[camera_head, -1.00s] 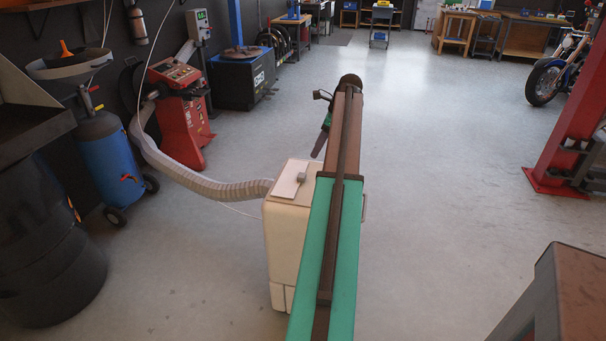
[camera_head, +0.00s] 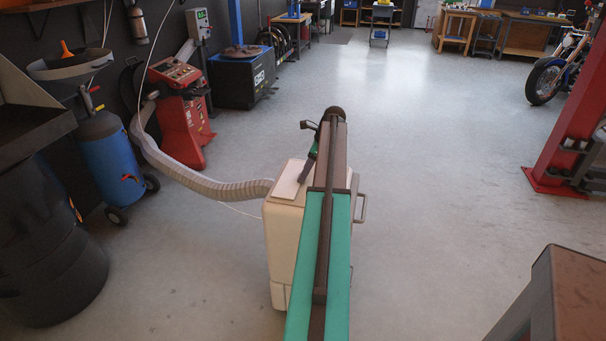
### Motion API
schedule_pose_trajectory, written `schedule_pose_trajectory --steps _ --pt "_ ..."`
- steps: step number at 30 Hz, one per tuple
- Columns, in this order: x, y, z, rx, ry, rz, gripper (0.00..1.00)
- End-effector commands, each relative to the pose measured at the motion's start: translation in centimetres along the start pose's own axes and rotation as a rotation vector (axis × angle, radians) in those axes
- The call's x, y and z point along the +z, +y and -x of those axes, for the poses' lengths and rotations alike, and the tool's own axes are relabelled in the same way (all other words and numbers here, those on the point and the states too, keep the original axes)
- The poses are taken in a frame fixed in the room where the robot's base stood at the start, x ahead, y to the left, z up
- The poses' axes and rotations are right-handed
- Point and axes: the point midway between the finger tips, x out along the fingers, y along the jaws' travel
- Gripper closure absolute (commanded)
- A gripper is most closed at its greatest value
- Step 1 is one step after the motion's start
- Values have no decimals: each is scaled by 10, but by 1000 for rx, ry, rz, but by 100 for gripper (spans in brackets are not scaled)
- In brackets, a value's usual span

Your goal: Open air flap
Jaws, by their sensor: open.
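A cream-white box-shaped unit (camera_head: 283,250) stands on the floor in the middle, with a ribbed hose running from its left side. A pale flat flap (camera_head: 287,187) lies on its top and looks closed. My gripper (camera_head: 303,184) points down at the right part of the flap, at the end of my green and brown arm. Its jaws are open. The small grey knob on the flap is hidden behind the gripper, and I cannot tell whether the jaws touch it. My arm covers the right part of the unit's top.
The white hose (camera_head: 215,188) curves left to a red machine (camera_head: 183,120). A blue tank (camera_head: 110,160) and a black barrel (camera_head: 50,250) stand at left. A side handle (camera_head: 361,208) sticks out right of the unit. A red lift post (camera_head: 575,135) stands at right. The floor between is clear.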

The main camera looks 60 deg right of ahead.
Motion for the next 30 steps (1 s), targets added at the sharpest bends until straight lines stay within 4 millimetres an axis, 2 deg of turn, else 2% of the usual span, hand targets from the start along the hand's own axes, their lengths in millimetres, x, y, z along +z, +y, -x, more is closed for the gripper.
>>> schedule_pose_trajectory --steps 7,18,20,27,29,30 --pt "0 0 -21 0 0 0 50" --pt "0 0 -25 -1 0 1 50" --pt "0 0 -25 -1 0 0 58" --pt "0 0 -25 0 0 1 99" --pt "0 0 -25 1 0 1 100" --pt "3 12 -26 3 1 2 100"
